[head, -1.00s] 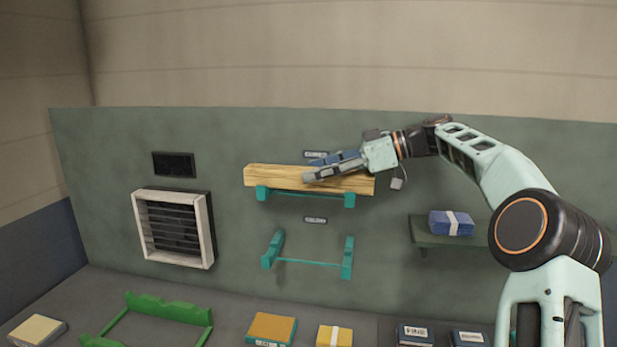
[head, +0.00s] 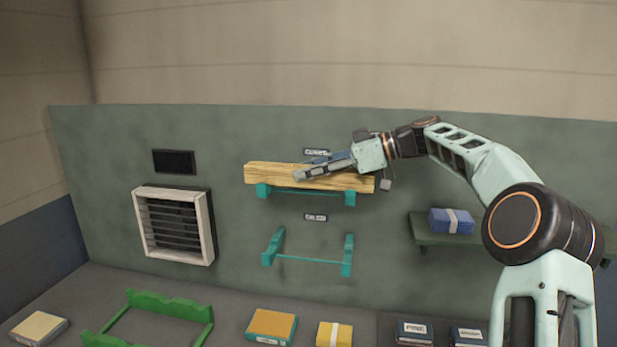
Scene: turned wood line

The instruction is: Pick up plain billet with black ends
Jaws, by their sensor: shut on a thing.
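A long plain wooden billet (head: 270,174) lies level across the upper teal wall rack (head: 263,191). No black ends show on it in this view. My gripper (head: 308,168) reaches in from the right, with its fingers around the middle of the billet, one in front and one behind. It is shut on the billet, which still sits at the rack's two brackets. The far finger is partly hidden behind the near one and the billet.
An empty teal rack (head: 310,260) is below. A green shelf (head: 440,241) at right holds a blue bundle (head: 451,221). A vent (head: 175,228) is at left. On the bench are a green cradle (head: 165,306), an orange-topped block (head: 271,325) and a yellow block (head: 334,335).

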